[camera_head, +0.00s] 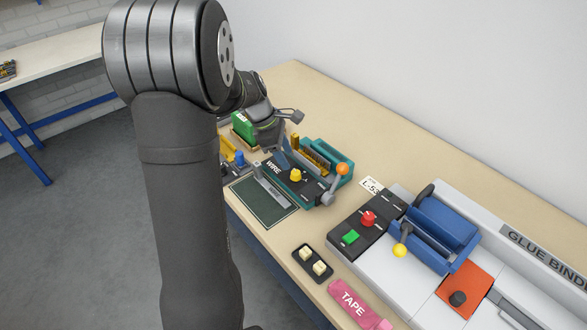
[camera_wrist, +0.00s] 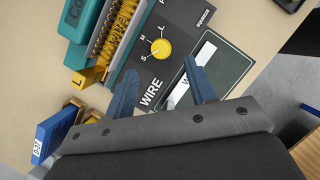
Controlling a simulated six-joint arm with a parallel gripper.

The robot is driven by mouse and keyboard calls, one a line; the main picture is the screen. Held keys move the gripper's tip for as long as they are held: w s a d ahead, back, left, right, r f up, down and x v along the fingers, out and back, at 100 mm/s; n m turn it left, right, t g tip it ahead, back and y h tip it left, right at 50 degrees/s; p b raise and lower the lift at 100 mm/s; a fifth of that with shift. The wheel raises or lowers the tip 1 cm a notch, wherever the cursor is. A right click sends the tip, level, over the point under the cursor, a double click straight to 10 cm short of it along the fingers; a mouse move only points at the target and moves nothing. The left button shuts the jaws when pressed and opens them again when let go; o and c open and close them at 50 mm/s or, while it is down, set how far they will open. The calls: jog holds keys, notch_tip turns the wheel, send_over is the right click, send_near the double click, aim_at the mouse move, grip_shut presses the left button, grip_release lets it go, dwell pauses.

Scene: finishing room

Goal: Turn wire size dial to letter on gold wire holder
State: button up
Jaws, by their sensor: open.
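The yellow wire size dial (camera_wrist: 161,47) sits on the black WIRE panel of the teal machine, with letters S, M and L around it. Its pointer setting is too small to read surely. It also shows in the head view (camera_head: 296,175). The gold wire holder (camera_wrist: 90,77) stands at the machine's end, with a dark letter that looks like L; gold wire loops run along the teal trough beside it. My gripper (camera_wrist: 160,87) is open and empty, its two blue fingers apart near the panel's WIRE edge, with the dial beyond the fingertips and not touched.
A dark green mat (camera_head: 250,206) lies in front of the machine. An orange-knobbed lever (camera_head: 342,169) stands at its right end. The glue binder (camera_head: 420,290), a black two-button pad (camera_head: 301,263) and a pink TAPE piece (camera_head: 352,300) lie right. A blue labelled box (camera_wrist: 50,138) is near my gripper.

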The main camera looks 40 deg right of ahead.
aim_at(295, 172)
jog(key=x, duration=0.6)
jog(key=shift+s+f, duration=0.15)
jog(key=shift+f, duration=0.15)
jog(key=c, duration=1)
